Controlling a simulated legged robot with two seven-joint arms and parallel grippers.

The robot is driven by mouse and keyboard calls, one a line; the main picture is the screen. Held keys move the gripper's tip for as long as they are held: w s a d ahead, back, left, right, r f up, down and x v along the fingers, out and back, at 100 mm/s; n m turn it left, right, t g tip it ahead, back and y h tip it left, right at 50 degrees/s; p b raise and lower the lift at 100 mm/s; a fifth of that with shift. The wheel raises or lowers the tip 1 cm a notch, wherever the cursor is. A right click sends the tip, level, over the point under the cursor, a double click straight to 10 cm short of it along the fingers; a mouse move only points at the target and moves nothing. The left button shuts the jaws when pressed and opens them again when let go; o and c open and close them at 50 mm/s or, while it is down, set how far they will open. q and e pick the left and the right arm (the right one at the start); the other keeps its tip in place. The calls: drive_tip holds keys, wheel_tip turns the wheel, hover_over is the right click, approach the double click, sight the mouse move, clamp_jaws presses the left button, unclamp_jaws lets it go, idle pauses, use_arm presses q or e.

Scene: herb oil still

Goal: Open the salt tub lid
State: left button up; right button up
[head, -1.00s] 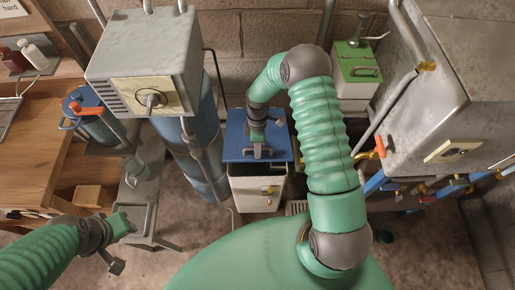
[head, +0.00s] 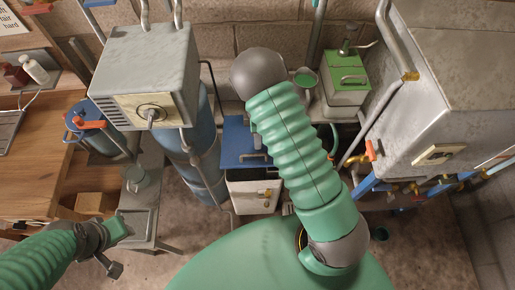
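A pale tub (head: 252,196) with a flat blue lid (head: 236,140) stands on the floor in the middle; I take it for the salt tub, though no label reads clearly. The lid lies flat on top, with a grey handle (head: 255,157) near its front edge, and looks closed. My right arm covers the lid's right part. Of my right gripper (head: 257,138) only a small grey part seems to show above the handle; its fingers are mostly hidden, so its grip cannot be told. My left gripper (head: 120,228) is at the lower left, far from the tub, its finger gap unclear.
A green-lidded box (head: 345,82) stands at the back right. A grey metal box (head: 148,75) on blue cylinders stands left of the tub. A large grey tank (head: 455,90) with pipes and valves is at the right. A wooden bench (head: 40,150) is at the left.

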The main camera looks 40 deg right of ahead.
drive_tip(key=f, duration=0.4)
drive_tip(key=s+a+f, duration=0.1)
drive_tip(key=f, duration=0.2)
drive_tip(key=shift+d, duration=0.1)
clamp_jaws()
drive_tip(key=shift+r, duration=0.1)
idle(1.0)
